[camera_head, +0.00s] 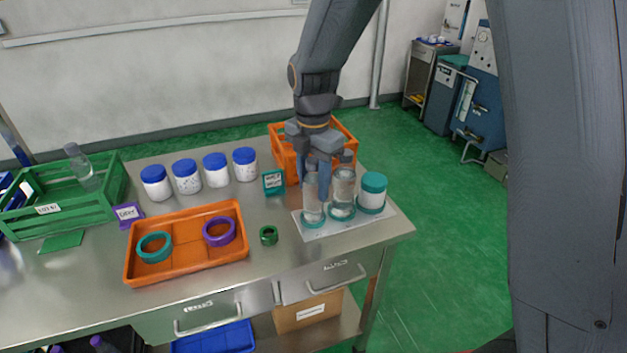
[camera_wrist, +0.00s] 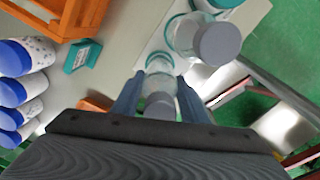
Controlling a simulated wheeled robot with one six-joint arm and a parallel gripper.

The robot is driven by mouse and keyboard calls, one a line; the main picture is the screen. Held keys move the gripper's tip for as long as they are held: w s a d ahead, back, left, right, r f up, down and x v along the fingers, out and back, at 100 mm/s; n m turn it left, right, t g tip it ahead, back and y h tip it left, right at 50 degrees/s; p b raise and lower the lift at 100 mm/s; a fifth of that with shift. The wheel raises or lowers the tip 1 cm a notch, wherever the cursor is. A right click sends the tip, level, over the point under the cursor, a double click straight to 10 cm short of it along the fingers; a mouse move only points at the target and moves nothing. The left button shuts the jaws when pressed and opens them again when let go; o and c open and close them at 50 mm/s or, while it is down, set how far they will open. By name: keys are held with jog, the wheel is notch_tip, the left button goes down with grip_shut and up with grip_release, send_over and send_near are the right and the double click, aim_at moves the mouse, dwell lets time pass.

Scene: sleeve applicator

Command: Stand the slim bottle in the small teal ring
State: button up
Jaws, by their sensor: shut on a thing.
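The slim bottle (camera_head: 312,205), clear with a grey cap (camera_wrist: 160,108), is upright between the fingers of my gripper (camera_head: 318,178). My gripper is shut on it, and the fingers (camera_wrist: 159,90) lie on both sides of the bottle in the wrist view. The small teal ring (camera_head: 313,221) shows around the bottle's base; it also shows in the wrist view (camera_wrist: 160,60). I cannot tell whether the base is fully down inside it. The ring lies on a white board (camera_head: 335,229) at the table's right end.
A wider clear bottle (camera_head: 343,187) stands in another teal ring, close right of the slim one. A teal-lidded white jar (camera_head: 372,194) is beyond it. An orange crate (camera_head: 283,150) is behind.

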aim_at(314, 160)
jog(key=shift+f, duration=0.55)
jog(key=o, duration=1.8)
jog(key=shift+r+p, duration=3.35)
jog(key=shift+r, duration=1.2)
